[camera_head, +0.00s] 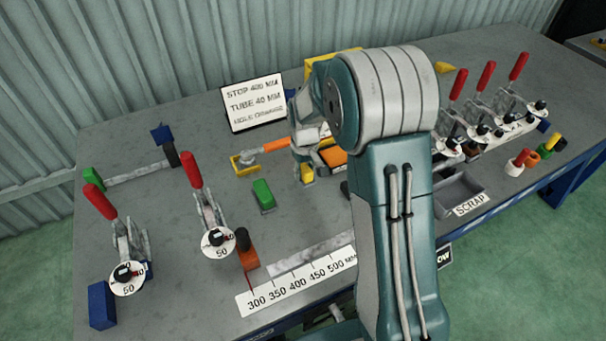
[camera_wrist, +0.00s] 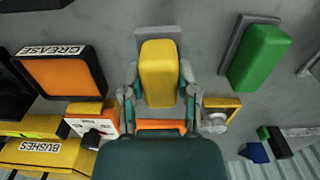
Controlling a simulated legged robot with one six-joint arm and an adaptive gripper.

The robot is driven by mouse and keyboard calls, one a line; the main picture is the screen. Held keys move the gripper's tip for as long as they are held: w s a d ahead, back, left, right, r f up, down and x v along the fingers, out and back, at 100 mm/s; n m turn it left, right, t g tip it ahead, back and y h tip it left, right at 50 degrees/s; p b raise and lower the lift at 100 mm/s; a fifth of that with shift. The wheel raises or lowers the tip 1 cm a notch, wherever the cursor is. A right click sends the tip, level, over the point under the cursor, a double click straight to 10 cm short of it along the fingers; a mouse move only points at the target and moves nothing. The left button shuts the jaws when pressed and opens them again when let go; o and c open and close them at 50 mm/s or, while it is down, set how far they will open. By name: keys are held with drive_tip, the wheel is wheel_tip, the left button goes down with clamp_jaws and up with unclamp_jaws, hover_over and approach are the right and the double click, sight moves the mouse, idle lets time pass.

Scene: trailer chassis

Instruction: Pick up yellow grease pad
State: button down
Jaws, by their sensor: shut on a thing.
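The yellow grease pad (camera_wrist: 159,72) is a rounded yellow block between my gripper's fingers (camera_wrist: 159,80) in the wrist view. My gripper is shut on it, with one finger against each side. A grey plate edge shows just beyond the pad. In the head view the pad (camera_head: 307,172) is a small yellow patch under my gripper (camera_head: 305,163), low over the table. My arm covers part of this area. I cannot tell whether the pad touches the table.
A green block (camera_head: 263,195) lies to the left; it also shows in the wrist view (camera_wrist: 260,58). The orange-topped GREASE tray (camera_wrist: 62,77) and yellow BUSHES box (camera_wrist: 45,152) are close by. Red-handled clamps (camera_head: 207,218) stand at left and right. A SCRAP tray (camera_head: 458,192) is at right.

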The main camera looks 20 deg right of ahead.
drive_tip(key=s+r, duration=0.8)
drive_tip(key=s, duration=0.4)
drive_tip(key=shift+s+a+r, duration=0.15)
drive_tip(key=shift+s, duration=0.15)
drive_tip(key=c, duration=0.9)
unclamp_jaws()
drive_tip(key=c, duration=0.5)
